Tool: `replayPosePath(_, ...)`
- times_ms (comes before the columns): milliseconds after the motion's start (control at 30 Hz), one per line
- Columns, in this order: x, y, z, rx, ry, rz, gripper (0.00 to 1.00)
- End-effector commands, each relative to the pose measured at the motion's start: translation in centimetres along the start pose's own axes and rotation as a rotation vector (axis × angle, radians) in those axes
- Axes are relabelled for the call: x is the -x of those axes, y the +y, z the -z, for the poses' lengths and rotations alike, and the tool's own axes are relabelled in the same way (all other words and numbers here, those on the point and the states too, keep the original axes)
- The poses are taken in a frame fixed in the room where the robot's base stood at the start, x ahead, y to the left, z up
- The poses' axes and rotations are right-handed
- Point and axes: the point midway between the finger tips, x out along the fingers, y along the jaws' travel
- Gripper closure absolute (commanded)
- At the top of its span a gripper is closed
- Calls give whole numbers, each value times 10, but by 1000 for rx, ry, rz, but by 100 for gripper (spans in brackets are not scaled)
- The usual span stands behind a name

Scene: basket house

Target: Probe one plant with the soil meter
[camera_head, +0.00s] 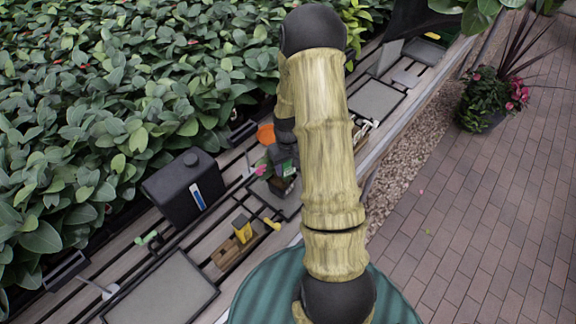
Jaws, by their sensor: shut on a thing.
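My gripper (284,149) is in the middle of the view, pointing down over the bench, half hidden behind my own arm. It is shut on a small dark green thing that looks like the soil meter (282,160); its lower end is not clear. A small potted plant with a pink flower (261,170) is right beside and below it, partly covered. I cannot tell whether the held thing touches the plant or its soil. An orange pot (266,134) stands just behind to the left.
A dense hedge (110,100) borders the left. Brick paving (480,220) lies open at right, with a flower planter (485,103).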

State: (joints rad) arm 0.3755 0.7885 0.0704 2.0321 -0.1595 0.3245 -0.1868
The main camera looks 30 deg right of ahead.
Motion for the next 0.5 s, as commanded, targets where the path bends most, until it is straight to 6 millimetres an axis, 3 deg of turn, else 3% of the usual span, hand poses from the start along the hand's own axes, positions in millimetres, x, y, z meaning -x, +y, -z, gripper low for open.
replayPosePath(500, -23, 1, 0, -2, 1, 0, 77)
